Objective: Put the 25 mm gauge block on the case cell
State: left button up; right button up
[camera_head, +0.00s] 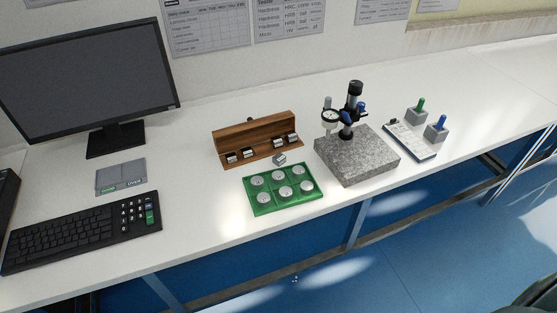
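A small loose metal block (279,160) sits on the white bench just in front of the wooden case, apart from it, and behind the green tray. It is probably the 25 mm gauge block, but no marking on it can be read. The brown wooden case (253,129) stands with its lid raised at the back. Several metal blocks (232,158) sit in its front row, two toward the left and two toward the right. Between these pairs is a stretch with no block showing, the only clear gap in the row. Neither of my grippers is in view.
A green tray (289,208) with several round metal discs lies at the front. A granite stand (357,156) with a dial gauge is right of the case. A clipboard (411,142) is farther right. A keyboard (84,230) and monitor (88,80) are left.

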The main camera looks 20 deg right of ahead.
aim_at(260, 149)
jog(key=j+z, duration=0.15)
jog(key=j, duration=0.65)
jog(key=j+z, duration=0.15)
jog(key=j, duration=0.6)
jog(key=j+z, duration=0.15)
jog(key=j, duration=0.65)
jog(key=k+j+z, duration=0.15)
jog(key=j, duration=0.6)
